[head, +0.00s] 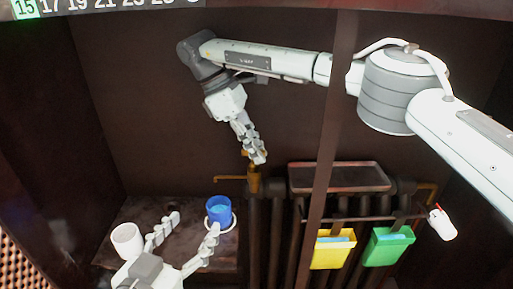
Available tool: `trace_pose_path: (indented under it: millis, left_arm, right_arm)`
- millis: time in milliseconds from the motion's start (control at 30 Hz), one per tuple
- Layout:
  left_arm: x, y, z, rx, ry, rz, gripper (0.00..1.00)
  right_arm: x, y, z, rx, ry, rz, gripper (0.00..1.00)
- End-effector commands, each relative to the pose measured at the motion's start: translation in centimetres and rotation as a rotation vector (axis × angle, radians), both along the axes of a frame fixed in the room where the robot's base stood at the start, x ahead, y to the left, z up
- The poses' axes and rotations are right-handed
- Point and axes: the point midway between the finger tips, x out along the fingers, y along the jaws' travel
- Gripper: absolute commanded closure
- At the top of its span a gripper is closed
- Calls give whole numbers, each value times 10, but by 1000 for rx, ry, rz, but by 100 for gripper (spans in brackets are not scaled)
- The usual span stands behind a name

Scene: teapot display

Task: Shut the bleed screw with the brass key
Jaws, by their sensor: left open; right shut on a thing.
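My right gripper (256,158) reaches down from above to the left end of the dark radiator (277,225). Its fingers are shut on a small brass-coloured piece, which looks like the brass key (246,153) and is mostly hidden by the fingers. Just below the fingertips stands a brass valve fitting (254,180) with a pipe going left. The bleed screw itself cannot be made out. Whether the key touches the fitting is unclear. My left gripper (193,226) is open and empty, low on the left, between a white cup and a blue cup.
The white cup (127,240) and blue cup (219,210) stand on a dark shelf (150,208). A tray (340,178) lies over the radiator. A yellow container (333,255) and a green container (389,250) hang in front. A white object (442,226) hangs at right.

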Motion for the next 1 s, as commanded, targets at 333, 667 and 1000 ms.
trace_pose_path:
  millis: [333, 667, 1000]
  left_arm:
    - [0, 0, 10, 0, 0, 0, 39]
    - [0, 0, 18, 0, 0, 0, 39]
    - [0, 0, 23, 0, 0, 0, 39]
  right_arm:
    - [3, 2, 17, 8, -17, 0, 100]
    - [2, 1, 26, 5, -11, 0, 100]
    - [2, 1, 33, 4, -10, 0, 100]
